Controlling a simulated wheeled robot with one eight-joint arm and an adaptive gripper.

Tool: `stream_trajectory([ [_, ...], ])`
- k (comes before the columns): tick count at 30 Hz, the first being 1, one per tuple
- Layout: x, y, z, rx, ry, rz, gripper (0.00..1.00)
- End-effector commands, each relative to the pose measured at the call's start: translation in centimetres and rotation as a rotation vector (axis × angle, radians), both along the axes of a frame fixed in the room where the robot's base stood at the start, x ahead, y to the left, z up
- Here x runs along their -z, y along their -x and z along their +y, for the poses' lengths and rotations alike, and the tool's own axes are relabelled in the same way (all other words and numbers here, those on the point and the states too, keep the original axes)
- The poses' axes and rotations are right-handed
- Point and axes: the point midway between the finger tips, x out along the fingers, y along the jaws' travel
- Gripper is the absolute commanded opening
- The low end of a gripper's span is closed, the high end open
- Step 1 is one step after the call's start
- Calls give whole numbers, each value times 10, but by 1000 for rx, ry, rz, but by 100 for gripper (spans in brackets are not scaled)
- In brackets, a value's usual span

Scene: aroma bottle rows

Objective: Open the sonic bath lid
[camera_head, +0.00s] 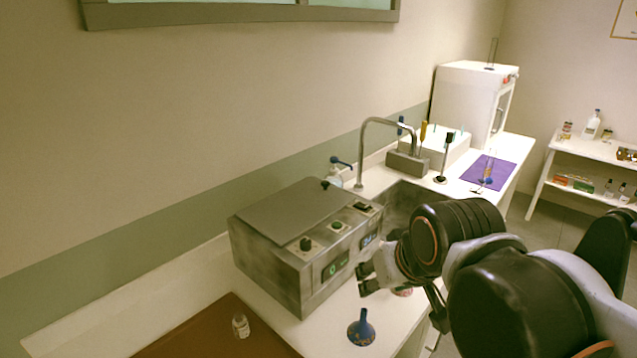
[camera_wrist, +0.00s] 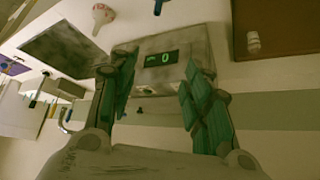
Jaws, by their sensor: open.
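The sonic bath (camera_head: 298,270) is a grey metal box on the white counter, with knobs and a green display on its front. Its flat grey lid (camera_head: 300,212) lies closed on top, with a small dark knob (camera_head: 325,184) near the back edge. My gripper (camera_head: 366,278) is in front of the bath's right front side, lower than the lid, and looks empty. In the wrist view, the open fingers of my gripper (camera_wrist: 160,75) frame the bath's front panel and green display (camera_wrist: 161,58); the lid's top is not clearly visible there.
A small bottle (camera_head: 240,326) is on a brown mat (camera_head: 190,338) at front left. A sink (camera_head: 402,203) with a tall faucet (camera_head: 362,150) lies right of the bath. A purple mat (camera_head: 487,172) is farther back.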

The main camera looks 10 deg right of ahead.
Motion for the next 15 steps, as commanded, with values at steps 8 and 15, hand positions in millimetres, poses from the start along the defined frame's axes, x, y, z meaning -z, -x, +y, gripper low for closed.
stream_trajectory([
  [8,-70,-91,-1,27,-6,46,45],
  [15,-103,-173,-1,52,-9,83,45],
])
